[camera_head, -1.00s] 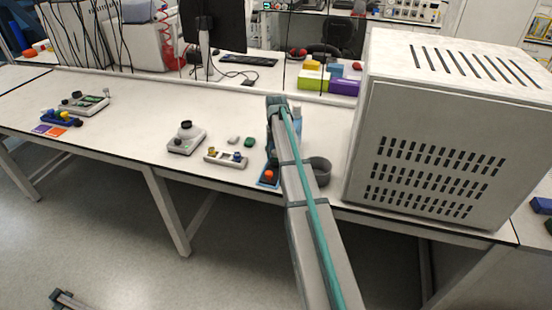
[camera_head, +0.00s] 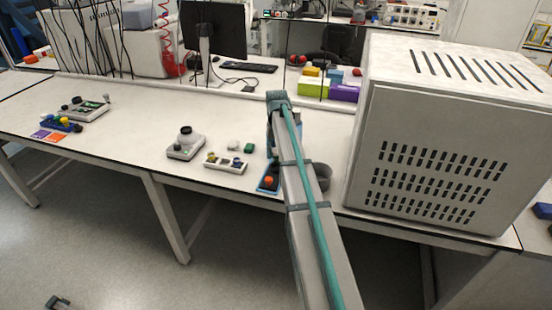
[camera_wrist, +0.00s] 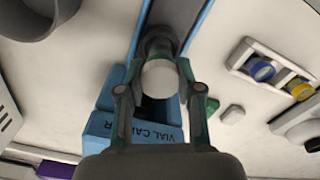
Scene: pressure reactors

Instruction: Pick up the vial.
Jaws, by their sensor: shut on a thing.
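The vial (camera_wrist: 160,78) shows in the wrist view by its pale round top, with a dark body below it. My gripper (camera_wrist: 160,84) is shut on it, one finger on each side. A blue vial carrier (camera_wrist: 105,126) lies under and around the vial, its label partly covered by my gripper. I cannot tell whether the vial's bottom is clear of the carrier. In the head view the carrier (camera_head: 266,188) shows beside my arm, with an orange knob at its near end. My arm hides the gripper and the vial there.
A large grey box with vents (camera_head: 430,150) stands close on the right. A dark round cup (camera_head: 322,178) is just right of my arm. Bare bench (camera_head: 130,135) lies further left.

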